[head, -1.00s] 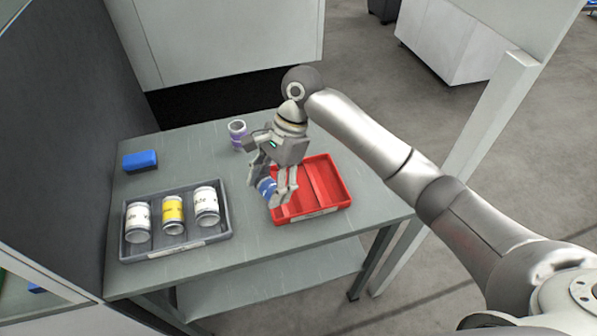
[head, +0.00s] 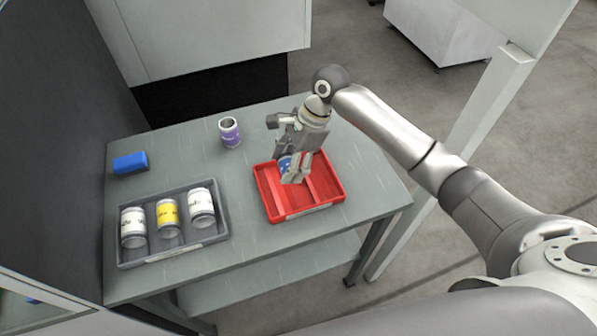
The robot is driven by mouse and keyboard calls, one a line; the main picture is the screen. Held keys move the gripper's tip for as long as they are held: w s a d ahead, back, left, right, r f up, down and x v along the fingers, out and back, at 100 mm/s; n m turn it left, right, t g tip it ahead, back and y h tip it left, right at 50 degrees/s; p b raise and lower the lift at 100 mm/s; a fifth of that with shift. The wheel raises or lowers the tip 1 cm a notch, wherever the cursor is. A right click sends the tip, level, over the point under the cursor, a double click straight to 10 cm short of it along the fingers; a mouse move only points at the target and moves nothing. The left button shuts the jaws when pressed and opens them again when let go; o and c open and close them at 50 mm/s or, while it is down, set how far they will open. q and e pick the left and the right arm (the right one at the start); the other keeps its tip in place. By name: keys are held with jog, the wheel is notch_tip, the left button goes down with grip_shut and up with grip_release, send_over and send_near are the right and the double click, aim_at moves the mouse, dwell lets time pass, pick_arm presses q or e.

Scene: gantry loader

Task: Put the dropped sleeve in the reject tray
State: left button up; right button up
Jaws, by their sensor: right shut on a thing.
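The red tray (head: 278,213) lies on the grey table, with raised dividers inside. My right gripper (head: 290,173) is over the tray's far left part, pointing down. It is shut on a blue sleeve (head: 285,163), which is largely hidden behind the fingers. I cannot tell whether the sleeve touches the tray floor. My left gripper is not in view.
A grey tray (head: 187,247) at the table's front left holds two white cans and a yellow can (head: 168,218). A blue block (head: 131,163) lies at the back left.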

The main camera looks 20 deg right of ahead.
jog(key=shift+d+f, duration=0.35)
jog(key=shift+f, duration=0.1)
jog(key=shift+s+d+f+p, duration=0.2)
jog(key=shift+d+f+p, duration=0.1)
jog(key=shift+d+f, duration=0.7)
jog(key=f, duration=0.2)
jog(key=shift+w+a+f+p, duration=0.1)
jog(key=shift+a+f+p, duration=0.1)
jog(key=shift+f+p, duration=0.2)
jog(key=o, duration=1.2)
jog(key=shift+f, duration=0.15)
jog(key=shift+c, duration=0.2)
jog(key=b+v, duration=0.1)
jog(key=v, duration=1.1)
